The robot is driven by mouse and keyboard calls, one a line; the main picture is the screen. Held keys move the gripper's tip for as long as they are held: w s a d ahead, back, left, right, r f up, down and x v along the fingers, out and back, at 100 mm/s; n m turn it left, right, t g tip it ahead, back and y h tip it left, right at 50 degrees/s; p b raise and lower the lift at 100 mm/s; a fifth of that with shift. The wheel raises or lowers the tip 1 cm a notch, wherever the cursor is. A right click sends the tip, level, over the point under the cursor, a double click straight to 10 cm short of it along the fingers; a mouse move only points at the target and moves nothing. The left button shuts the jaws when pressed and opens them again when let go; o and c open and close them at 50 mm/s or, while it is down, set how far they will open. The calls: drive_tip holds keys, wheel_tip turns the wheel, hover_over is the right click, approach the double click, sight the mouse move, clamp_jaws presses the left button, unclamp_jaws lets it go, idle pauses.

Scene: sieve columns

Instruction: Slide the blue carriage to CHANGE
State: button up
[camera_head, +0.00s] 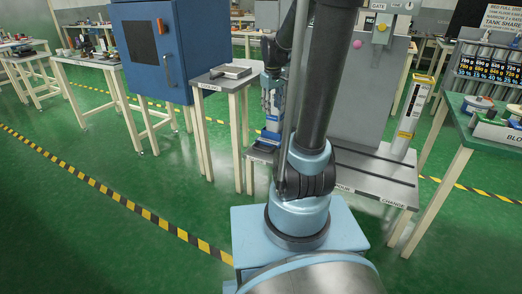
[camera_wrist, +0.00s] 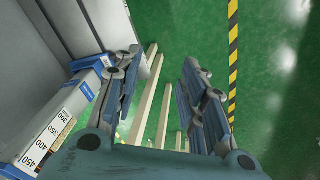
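My arm hides part of both. The CHANGE label (camera_head: 393,204) is on the bench's front edge at the right. My gripper (camera_head: 272,98) points down beside the left column. In the wrist view my gripper (camera_wrist: 163,62) is open, with only floor and table legs between its fingers. The column's scale (camera_wrist: 52,132) and blue parts (camera_wrist: 92,66) lie left of the fingers; whether the left finger touches them I cannot tell.
A second column with a yellow label (camera_head: 408,120) stands at the bench's right end. A grey panel (camera_head: 368,88) rises behind the bench. A small table (camera_head: 219,78) and a blue cabinet (camera_head: 150,50) stand left. A green table (camera_head: 482,135) stands right. The left floor is clear.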

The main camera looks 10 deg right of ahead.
drive_tip(key=w+f+n, duration=0.1)
drive_tip(key=w+f, duration=0.3)
drive_tip(key=w, duration=0.4)
drive_tip(key=w+f+n, duration=0.2)
drive_tip(key=w+f, duration=0.2)
drive_tip(key=w, duration=0.4)
drive_tip(key=n, duration=0.3)
approach(261, 149)
drive_tip(key=shift+h, duration=0.3)
drive_tip(key=x, duration=0.9)
drive_tip(key=shift+w+a+r, duration=0.1)
drive_tip(key=shift+w+a, duration=0.05)
drive_tip(key=shift+w, duration=0.1)
drive_tip(key=shift+c, duration=0.6)
clamp_jaws()
